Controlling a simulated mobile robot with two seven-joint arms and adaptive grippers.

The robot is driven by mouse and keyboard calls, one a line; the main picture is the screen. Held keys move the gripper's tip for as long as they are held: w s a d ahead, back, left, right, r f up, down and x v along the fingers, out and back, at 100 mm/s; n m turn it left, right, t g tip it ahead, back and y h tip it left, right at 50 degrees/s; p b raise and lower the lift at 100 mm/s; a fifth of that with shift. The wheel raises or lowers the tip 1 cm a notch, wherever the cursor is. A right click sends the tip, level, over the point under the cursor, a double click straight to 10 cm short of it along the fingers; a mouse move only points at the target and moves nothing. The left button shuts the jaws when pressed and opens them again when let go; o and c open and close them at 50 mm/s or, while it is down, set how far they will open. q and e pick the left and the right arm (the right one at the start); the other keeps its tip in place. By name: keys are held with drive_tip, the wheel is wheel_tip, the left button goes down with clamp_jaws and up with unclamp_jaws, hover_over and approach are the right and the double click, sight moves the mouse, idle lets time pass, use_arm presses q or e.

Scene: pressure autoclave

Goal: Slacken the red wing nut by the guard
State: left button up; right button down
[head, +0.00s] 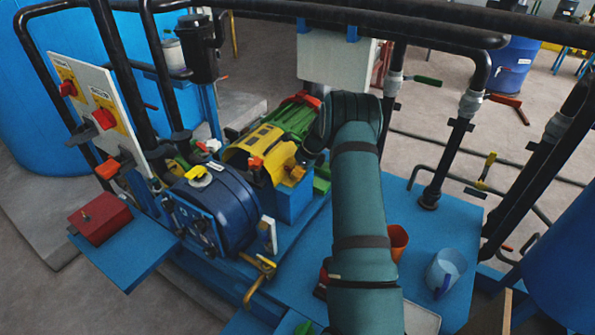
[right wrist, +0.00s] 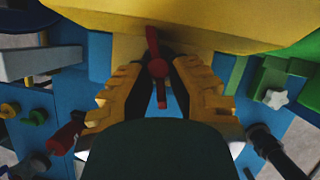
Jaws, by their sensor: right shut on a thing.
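The yellow guard (head: 262,142) covers the coupling between the blue vessel and the green motor in the head view. It also fills the top of the right wrist view (right wrist: 200,22). The red wing nut (right wrist: 157,67) stands just by the guard's edge in the right wrist view, its wings roughly upright. My right gripper (right wrist: 160,84) has its yellow-and-black fingers on either side of the nut, shut on it. In the head view my teal right arm hides the nut, and little of the gripper shows. My left gripper is in neither view.
The dark blue vessel (head: 213,208) is left of the guard, the green motor (head: 295,118) behind it. An orange cup (head: 398,240) and a light blue mug (head: 445,270) stand on the blue deck at right. Black pipes rise around the arm. A red box (head: 101,218) sits at left.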

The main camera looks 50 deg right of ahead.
drive_tip(key=c, duration=0.9)
unclamp_jaws()
drive_tip(key=shift+f, duration=0.15)
drive_tip(key=shift+o, duration=0.2)
drive_tip(key=v, duration=1.2)
drive_tip(key=shift+w, duration=0.1)
